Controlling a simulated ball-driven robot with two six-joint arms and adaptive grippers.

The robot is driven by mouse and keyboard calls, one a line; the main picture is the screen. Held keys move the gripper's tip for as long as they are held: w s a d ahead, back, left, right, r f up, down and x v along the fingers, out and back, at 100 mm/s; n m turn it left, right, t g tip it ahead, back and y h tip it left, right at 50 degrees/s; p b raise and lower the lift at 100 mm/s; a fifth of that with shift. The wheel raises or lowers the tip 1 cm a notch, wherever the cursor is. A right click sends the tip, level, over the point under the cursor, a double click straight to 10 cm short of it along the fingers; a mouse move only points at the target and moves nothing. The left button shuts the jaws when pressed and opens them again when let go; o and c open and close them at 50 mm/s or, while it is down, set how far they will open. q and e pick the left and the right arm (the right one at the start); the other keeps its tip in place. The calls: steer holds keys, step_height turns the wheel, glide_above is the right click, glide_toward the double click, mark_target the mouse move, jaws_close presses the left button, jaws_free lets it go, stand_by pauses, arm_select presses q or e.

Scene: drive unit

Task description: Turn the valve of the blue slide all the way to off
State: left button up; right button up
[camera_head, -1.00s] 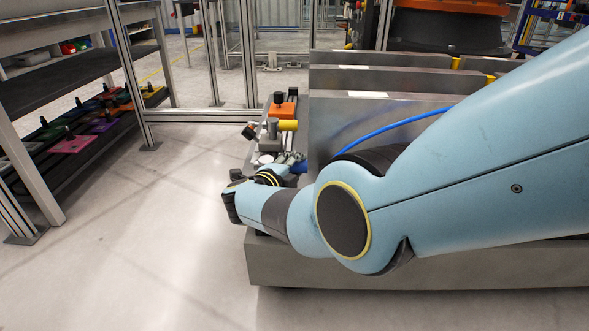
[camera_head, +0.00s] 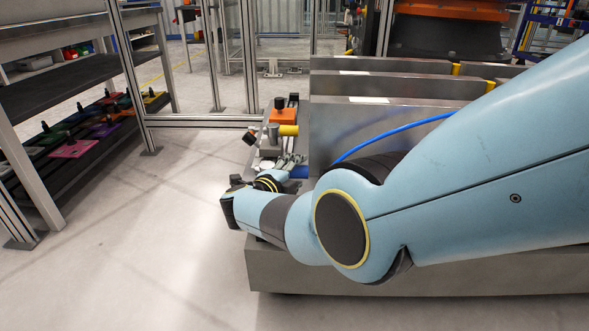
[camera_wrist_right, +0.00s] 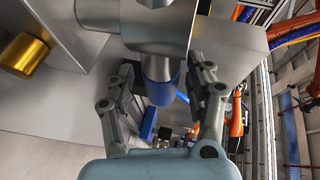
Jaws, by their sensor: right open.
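The blue slide's blue part (camera_head: 299,172) shows only as a small patch beside the grey wall of the drive unit, mostly hidden by my right arm. In the right wrist view a blue-ended round piece (camera_wrist_right: 163,92) on a grey metal body hangs between the fingers of my right gripper (camera_wrist_right: 161,82). The fingers are open on either side of it, with no clear grip on it. In the head view my right gripper (camera_head: 287,163) is small, near the blue patch. How far the valve is turned cannot be told. My left gripper is not in view.
A yellow cylinder (camera_head: 288,130) and an orange block (camera_head: 283,112) with a black knob sit just beyond; the yellow cylinder (camera_wrist_right: 25,54) also shows in the wrist view. Tall grey plates (camera_head: 395,85) stand to the right. A shelf rack (camera_head: 70,90) is at left, with free floor between.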

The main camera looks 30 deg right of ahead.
steer(key=o, duration=0.3)
steer(key=r, duration=0.7)
steer(key=shift+w+d, duration=0.1)
steer(key=shift+w, duration=0.1)
steer(key=shift+s+r, duration=0.2)
steer(key=shift+r, duration=1.3)
steer(key=c, duration=0.3)
steer(key=shift+c, duration=0.2)
